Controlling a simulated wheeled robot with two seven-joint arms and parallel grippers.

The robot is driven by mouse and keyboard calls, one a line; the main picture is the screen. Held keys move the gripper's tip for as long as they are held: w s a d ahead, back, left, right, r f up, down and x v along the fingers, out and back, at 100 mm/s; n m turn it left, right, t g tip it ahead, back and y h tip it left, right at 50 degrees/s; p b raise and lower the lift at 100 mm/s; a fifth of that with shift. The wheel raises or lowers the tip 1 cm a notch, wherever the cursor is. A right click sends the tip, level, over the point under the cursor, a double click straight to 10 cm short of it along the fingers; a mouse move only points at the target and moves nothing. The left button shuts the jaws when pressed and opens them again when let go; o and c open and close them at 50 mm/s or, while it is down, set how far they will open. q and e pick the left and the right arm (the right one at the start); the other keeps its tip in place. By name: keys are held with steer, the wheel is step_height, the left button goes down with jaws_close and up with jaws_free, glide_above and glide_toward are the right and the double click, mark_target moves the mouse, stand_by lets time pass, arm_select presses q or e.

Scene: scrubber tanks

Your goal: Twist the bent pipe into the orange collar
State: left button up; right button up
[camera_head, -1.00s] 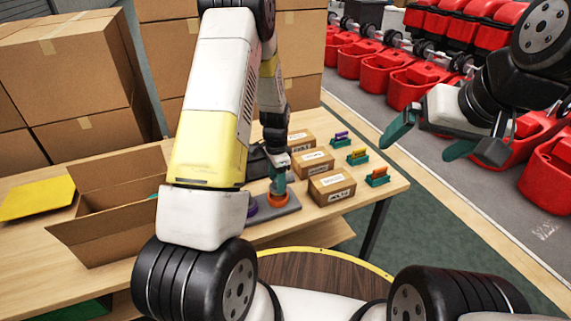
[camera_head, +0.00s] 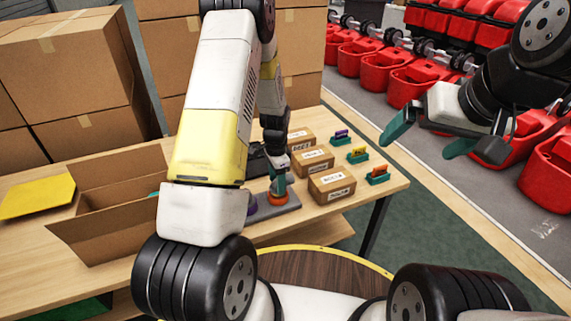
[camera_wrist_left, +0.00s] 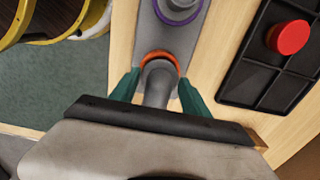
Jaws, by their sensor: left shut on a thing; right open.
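The orange collar (camera_head: 278,198) stands on a grey base plate (camera_head: 290,205) near the table's front edge. It also shows in the left wrist view (camera_wrist_left: 160,57). My left gripper (camera_head: 279,185) is shut on the grey bent pipe (camera_wrist_left: 158,80), directly over the orange collar. The pipe's end meets the collar; how deep it sits inside I cannot tell. Green fingertips flank the pipe in the left wrist view (camera_wrist_left: 156,88). A purple collar (camera_wrist_left: 180,8) is on the same plate. My right gripper (camera_head: 425,145) is open and empty, off to the right of the table.
Several labelled cardboard boxes (camera_head: 331,185) and small green holders with coloured cards (camera_head: 377,175) stand right of the plate. An open carton (camera_head: 110,215) is at left. A black tray with a red round piece (camera_wrist_left: 289,37) lies beside the plate.

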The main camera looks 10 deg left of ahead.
arm_select(q)
steer(key=shift+f, duration=0.6)
stand_by(0.8)
stand_by(0.4)
steer(key=shift+m, duration=0.7)
steer(key=shift+m, duration=0.8)
steer(key=shift+w+m, duration=0.1)
steer(key=shift+m, duration=1.4)
